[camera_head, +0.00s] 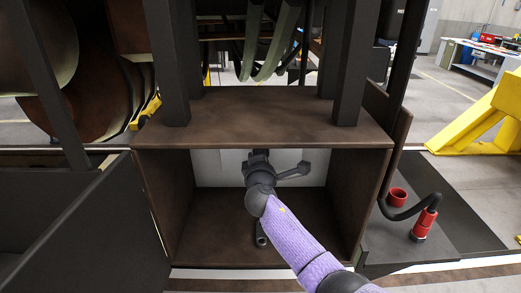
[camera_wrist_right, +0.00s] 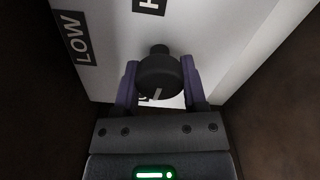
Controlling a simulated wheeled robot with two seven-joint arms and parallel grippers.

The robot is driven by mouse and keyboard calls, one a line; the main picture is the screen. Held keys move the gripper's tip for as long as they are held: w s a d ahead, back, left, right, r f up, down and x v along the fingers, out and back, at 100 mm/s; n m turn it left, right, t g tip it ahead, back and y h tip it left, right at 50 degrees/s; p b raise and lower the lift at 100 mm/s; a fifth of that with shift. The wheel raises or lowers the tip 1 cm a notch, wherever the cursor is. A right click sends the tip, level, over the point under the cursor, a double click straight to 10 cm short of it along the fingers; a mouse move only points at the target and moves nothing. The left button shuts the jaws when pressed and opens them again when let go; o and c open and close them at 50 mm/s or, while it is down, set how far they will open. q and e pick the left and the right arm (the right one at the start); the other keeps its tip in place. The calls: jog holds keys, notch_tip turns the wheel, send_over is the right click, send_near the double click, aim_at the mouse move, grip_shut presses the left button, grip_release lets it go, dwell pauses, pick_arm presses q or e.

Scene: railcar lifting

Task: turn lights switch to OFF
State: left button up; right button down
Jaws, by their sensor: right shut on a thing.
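The lights switch is a dark round knob (camera_wrist_right: 158,80) on a white panel (camera_wrist_right: 105,35) in the right wrist view. A short white mark on the knob points down and slightly left, towards a label mostly hidden behind it. A "LOW" label (camera_wrist_right: 75,38) is at the left, and a label beginning with "H" (camera_wrist_right: 150,5) is cut off at the top. My right gripper (camera_wrist_right: 160,68) has its two purple fingers shut on the knob's sides. In the head view my right gripper (camera_head: 258,163) is inside the brown box, at the panel. My left gripper is not in view.
The brown box (camera_head: 265,118) surrounds my right forearm with side walls, a top and a floor. A red connector (camera_head: 424,224) on a black cable and a red cup (camera_head: 397,197) are to the right. A yellow stand (camera_head: 480,125) is farther right.

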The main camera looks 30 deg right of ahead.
jog(key=shift+f+n, duration=0.1)
jog(key=shift+n, duration=0.6)
jog(key=shift+c, duration=0.7)
grip_release()
jog(key=p+v, duration=0.1)
jog(key=v, duration=0.9)
